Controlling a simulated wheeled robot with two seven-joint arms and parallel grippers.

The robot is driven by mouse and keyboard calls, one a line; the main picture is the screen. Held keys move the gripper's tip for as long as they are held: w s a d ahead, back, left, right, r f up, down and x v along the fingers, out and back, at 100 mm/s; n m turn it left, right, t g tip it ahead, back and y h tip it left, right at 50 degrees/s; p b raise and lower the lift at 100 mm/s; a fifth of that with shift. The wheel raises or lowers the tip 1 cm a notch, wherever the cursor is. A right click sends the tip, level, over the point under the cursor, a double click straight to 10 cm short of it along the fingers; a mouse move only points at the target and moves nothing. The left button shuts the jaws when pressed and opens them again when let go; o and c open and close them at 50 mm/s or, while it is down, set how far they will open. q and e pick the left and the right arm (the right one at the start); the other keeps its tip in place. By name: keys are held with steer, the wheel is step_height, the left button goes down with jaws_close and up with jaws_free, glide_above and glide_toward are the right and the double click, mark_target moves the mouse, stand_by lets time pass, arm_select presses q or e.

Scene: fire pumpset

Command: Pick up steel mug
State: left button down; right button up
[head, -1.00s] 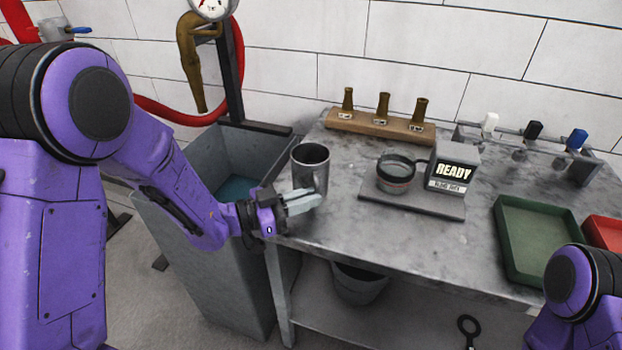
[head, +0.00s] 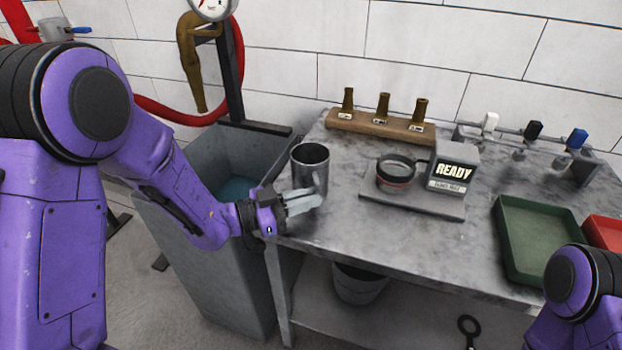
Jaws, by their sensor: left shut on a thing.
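The steel mug (head: 309,165) stands upright at the left end of the grey worktable, its handle facing the near right side. My left gripper (head: 304,201) is at the near side of the mug, its pale fingers at the handle. The fingers are closed on the handle, and they hide its lower part. The mug appears to be at table height; its base is partly hidden by the fingers. My right gripper is out of view; only part of my right arm shows at the lower right.
A grey water tank (head: 225,190) stands left of the worktable (head: 350,235). Right of the mug is a device with a READY display (head: 453,170) and a round ring. Behind are brass nozzles on a wooden block (head: 380,127). A green tray (head: 540,240) lies at right.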

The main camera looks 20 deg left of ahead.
arm_select(q)
steer(key=shift+r, duration=0.1)
steer(key=shift+r+p, duration=0.4)
steer(key=shift+p, duration=0.05)
step_height(320, 180, up, 3)
steer(key=p, duration=0.2)
steer(key=shift+p, duration=0.35)
steer(key=s+d+r+p, duration=0.2)
steer(key=s+r+p, duration=0.2)
steer(key=p, duration=0.5)
steer(key=s+d+r+p, duration=0.2)
steer(key=s+r+p, duration=0.3)
steer(key=s+p, duration=0.4)
steer(key=shift+d+p, duration=0.25)
steer(key=shift+p, duration=0.05)
steer(key=shift+s, duration=0.15)
